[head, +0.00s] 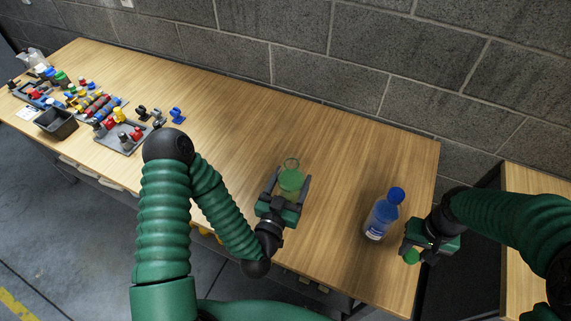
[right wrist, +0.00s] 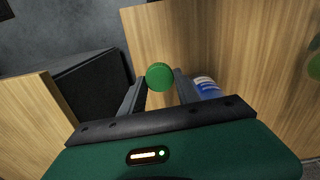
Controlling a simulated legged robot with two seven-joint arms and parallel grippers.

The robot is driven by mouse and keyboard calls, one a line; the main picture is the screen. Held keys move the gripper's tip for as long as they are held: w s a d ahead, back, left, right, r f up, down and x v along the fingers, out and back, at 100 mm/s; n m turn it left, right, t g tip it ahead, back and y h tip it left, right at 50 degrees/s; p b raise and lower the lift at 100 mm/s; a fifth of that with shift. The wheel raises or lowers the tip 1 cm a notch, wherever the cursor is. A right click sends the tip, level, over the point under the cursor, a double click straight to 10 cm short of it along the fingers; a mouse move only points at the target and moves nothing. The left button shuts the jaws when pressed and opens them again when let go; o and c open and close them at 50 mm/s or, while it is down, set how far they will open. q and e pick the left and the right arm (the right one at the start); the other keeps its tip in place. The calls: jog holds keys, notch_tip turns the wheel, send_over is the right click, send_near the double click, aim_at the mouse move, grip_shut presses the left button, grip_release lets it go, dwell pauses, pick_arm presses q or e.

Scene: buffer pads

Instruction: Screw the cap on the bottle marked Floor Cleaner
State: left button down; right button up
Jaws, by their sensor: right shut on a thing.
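A green bottle (head: 291,181) with an open, uncapped top stands on the wooden table; its marking cannot be read. My left gripper (head: 287,192) is around it from the front, a finger against each side. My right gripper (head: 411,253) is shut on a green cap (head: 411,257), out by the table's right edge, to the right of both bottles. The cap also shows between the fingertips in the right wrist view (right wrist: 160,77). Part of the green bottle shows at that view's right edge (right wrist: 315,66).
A blue bottle (head: 381,216) with a blue cap stands between the two grippers, close to the right one. Several small coloured parts and a dark bin (head: 56,124) lie at the table's far left. A block wall runs behind. The table's middle is clear.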

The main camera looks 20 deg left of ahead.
jog(key=shift+d, duration=0.2)
jog(key=shift+a, duration=0.1)
pick_arm(q)
jog(key=s+d+r, duration=0.1)
jog(key=d+r, duration=0.1)
jog(key=d, duration=0.6)
jog(key=d+r, duration=0.2)
jog(key=d, duration=0.6)
jog(key=shift+s+r, duration=0.25)
jog(key=shift+s, duration=0.15)
jog(key=shift+f, duration=0.1)
